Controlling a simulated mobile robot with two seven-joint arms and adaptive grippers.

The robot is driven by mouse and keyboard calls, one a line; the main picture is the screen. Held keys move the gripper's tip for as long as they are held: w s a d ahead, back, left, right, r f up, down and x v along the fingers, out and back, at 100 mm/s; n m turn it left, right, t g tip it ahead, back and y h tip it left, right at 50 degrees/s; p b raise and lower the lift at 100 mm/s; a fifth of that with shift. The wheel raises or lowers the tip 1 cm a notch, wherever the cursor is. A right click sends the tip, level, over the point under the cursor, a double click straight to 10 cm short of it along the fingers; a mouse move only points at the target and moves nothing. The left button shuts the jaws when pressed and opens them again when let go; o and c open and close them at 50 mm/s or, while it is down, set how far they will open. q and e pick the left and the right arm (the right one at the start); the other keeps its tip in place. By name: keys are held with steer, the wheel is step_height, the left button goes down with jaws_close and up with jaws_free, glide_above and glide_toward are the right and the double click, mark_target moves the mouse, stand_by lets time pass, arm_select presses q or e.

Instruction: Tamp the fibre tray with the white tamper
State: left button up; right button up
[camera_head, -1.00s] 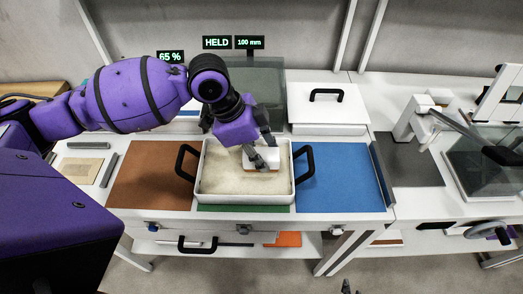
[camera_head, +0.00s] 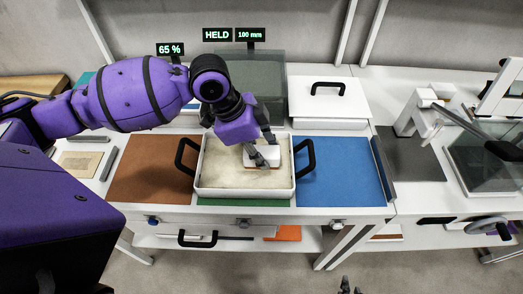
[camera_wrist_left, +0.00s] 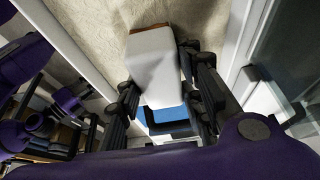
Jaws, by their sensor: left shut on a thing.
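The white fibre tray (camera_head: 245,194) with black side handles stands in the middle of the bench. Pale fibre (camera_head: 225,165) fills its floor. My left gripper (camera_head: 256,154) is over the right half of the tray, shut on the white tamper (camera_head: 266,155). The tamper has a white block and a brown base edge at the fibre. In the left wrist view the tamper (camera_wrist_left: 155,65) sits between both fingers, against the pale fibre (camera_wrist_left: 100,30). Whether its base presses on the fibre is hard to tell. Two dark tips, apparently of my right gripper (camera_head: 350,287), show at the bottom edge.
A brown mat (camera_head: 150,172) lies left of the tray and a blue mat (camera_head: 340,170) right of it. A white lidded box (camera_head: 325,105) and a dark clear box (camera_head: 258,85) stand behind. Signs read "65 %" (camera_head: 170,49) and "HELD" (camera_head: 217,34). A press stands far right.

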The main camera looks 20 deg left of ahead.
arm_select(q)
steer(key=shift+f, duration=0.1)
arm_select(e)
steer(key=shift+w+r, duration=0.2)
steer(key=shift+w, duration=0.05)
stand_by(0.4)
